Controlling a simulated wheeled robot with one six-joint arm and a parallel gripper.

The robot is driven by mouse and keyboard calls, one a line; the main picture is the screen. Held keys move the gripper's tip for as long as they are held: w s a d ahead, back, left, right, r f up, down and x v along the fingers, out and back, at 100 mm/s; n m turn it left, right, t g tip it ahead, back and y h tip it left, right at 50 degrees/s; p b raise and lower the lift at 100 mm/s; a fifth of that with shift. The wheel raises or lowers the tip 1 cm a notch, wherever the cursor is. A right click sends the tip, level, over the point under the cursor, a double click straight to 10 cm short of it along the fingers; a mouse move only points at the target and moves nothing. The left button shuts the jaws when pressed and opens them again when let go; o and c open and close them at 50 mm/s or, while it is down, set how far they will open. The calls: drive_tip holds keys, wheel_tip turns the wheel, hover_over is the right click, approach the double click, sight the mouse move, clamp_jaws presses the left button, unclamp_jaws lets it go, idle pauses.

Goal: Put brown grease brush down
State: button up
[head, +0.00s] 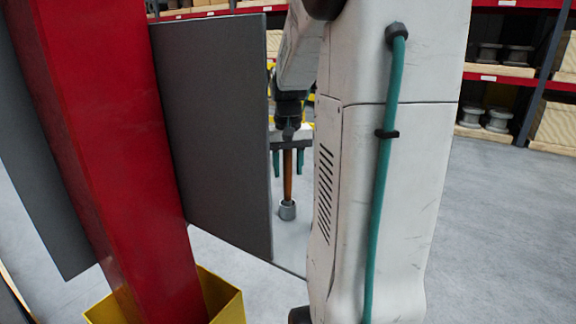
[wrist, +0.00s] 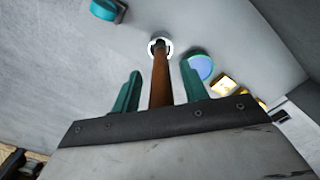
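The brown grease brush (head: 287,180) stands upright in the head view, its lower end at a small grey cup (head: 287,211) on a grey surface. In the wrist view the brown handle (wrist: 160,82) runs to a pale ring with a dark middle, the cup (wrist: 152,49). My gripper (head: 288,165) has its two teal fingers on either side of the handle, with a visible gap on each side. The wrist view also shows my gripper (wrist: 160,85) open around the handle. The bristles are hidden.
A red post (head: 110,150) with a yellow base (head: 222,298) and a dark panel (head: 215,130) stand at left. The wrist view shows a blue disc (wrist: 202,67), yellow pieces (wrist: 223,85) and a teal object (wrist: 104,10) near the brush. Shelves (head: 500,72) stand behind.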

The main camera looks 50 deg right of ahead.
drive_tip(key=shift+r, duration=0.15)
wheel_tip(320, 180, up, 12)
drive_tip(key=shift+r, duration=0.1)
idle(0.5)
idle(0.5)
